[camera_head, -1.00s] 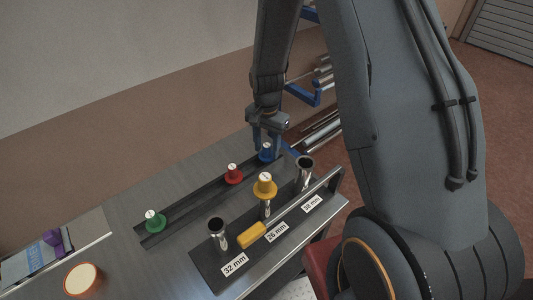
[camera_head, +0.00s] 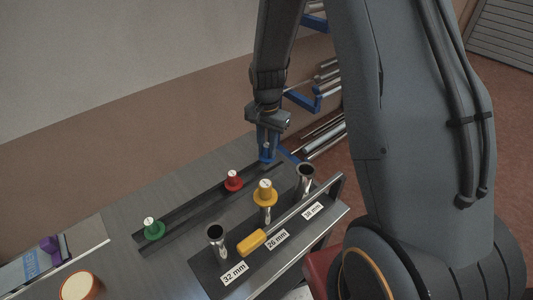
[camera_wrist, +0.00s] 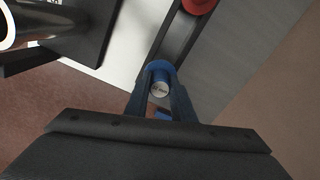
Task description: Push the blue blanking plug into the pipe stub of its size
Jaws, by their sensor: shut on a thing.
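My gripper (camera_head: 267,148) is shut on the blue blanking plug (camera_head: 267,158) at the far right end of the dark rail. In the wrist view, the plug's round pale-topped cap (camera_wrist: 160,87) and blue flange sit between the two fingers. I cannot tell whether the plug is lifted clear of the rail. A yellow plug (camera_head: 265,194) sits on the middle stub, labelled 26 mm.
A red plug (camera_head: 233,180) and a green plug (camera_head: 153,229) stand on the rail (camera_head: 190,208). A yellow-handled tool (camera_head: 252,241) lies across the stub plate. An orange-rimmed round container (camera_head: 78,286) and a purple object (camera_head: 49,244) are at the left. Grey bench is bare left of the rail.

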